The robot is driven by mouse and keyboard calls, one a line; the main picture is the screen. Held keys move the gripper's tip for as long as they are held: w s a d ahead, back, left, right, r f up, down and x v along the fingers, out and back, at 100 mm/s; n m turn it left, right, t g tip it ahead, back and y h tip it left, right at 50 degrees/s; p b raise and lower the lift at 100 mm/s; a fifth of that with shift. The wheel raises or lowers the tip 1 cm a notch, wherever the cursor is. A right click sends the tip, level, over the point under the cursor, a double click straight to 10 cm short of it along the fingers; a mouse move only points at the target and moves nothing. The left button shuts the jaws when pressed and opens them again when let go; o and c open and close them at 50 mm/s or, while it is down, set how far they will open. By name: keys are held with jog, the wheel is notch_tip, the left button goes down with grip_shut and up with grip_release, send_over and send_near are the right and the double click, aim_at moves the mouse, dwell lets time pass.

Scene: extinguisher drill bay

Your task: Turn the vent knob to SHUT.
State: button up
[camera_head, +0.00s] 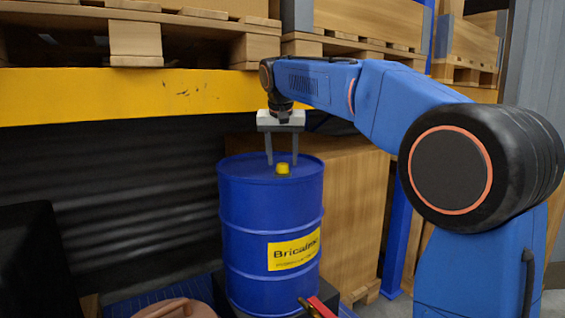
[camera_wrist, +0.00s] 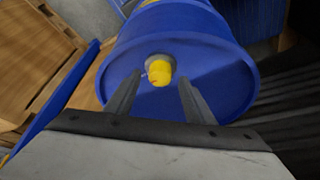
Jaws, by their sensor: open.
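The yellow vent knob (camera_head: 283,169) stands on the top of a blue drum (camera_head: 240,215). In the wrist view the knob (camera_wrist: 160,72) shows on the drum lid (camera_wrist: 205,75), with a pale fitting at its base. No SHUT mark is readable in either view. My gripper (camera_head: 283,160) points down over the drum lid, with its fingers apart. In the wrist view the fingers of my gripper (camera_wrist: 161,82) appear on either side of the knob, with visible gaps. I cannot tell whether the tips are level with it or above it.
A yellow rack beam (camera_head: 120,95) crosses behind, with wooden pallets (camera_head: 135,40) above it. A large wooden crate (camera_head: 350,200) stands behind and right of the drum. A red object (camera_head: 325,298) shows at the drum's front right. Around the knob the lid is clear.

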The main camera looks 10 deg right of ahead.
jog(key=shift+x, duration=0.95)
jog(key=c, duration=1.1)
jog(key=shift+o, duration=0.2)
